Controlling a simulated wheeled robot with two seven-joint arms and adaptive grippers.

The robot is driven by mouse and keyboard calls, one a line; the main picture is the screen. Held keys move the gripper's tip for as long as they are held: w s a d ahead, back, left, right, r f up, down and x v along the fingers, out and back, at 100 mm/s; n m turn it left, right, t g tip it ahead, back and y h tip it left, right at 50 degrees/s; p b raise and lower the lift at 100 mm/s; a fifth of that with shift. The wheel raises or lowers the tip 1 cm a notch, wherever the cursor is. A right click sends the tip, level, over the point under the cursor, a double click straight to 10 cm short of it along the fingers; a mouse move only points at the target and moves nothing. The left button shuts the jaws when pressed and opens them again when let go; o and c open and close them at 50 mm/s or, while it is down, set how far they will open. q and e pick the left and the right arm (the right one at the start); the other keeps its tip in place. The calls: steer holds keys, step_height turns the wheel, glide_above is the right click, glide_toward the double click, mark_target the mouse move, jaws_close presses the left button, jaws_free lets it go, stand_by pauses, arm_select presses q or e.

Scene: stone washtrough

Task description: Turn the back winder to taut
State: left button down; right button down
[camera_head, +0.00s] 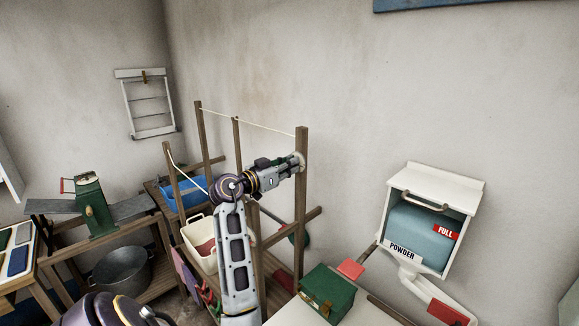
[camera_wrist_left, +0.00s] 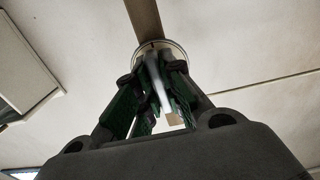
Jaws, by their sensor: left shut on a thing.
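My left gripper (camera_head: 295,163) reaches to the near face of a tall wooden post (camera_head: 301,210). In the left wrist view its green-padded fingers (camera_wrist_left: 155,88) are closed on a pale, narrow handle in front of the round, white-rimmed winder (camera_wrist_left: 179,47) on the post. In the head view the gripper mostly hides this winder. A white line (camera_head: 245,116) runs nearly straight from a far post to the top of this post. My right gripper is not in view.
A cream basin (camera_head: 197,256) and a blue tub (camera_head: 180,200) sit by the posts. A green box (camera_head: 326,293) stands at the lower middle. A white powder dispenser (camera_head: 437,182) hangs on the right wall. The air above the posts is free.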

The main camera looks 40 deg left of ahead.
mark_target(299, 132)
arm_select(q)
steer(key=shift+f, duration=0.2)
steer(key=c, duration=1.5)
jaws_free()
steer(key=shift+r, duration=0.15)
steer(key=shift+r, duration=0.15)
steer(key=shift+r, duration=4.8)
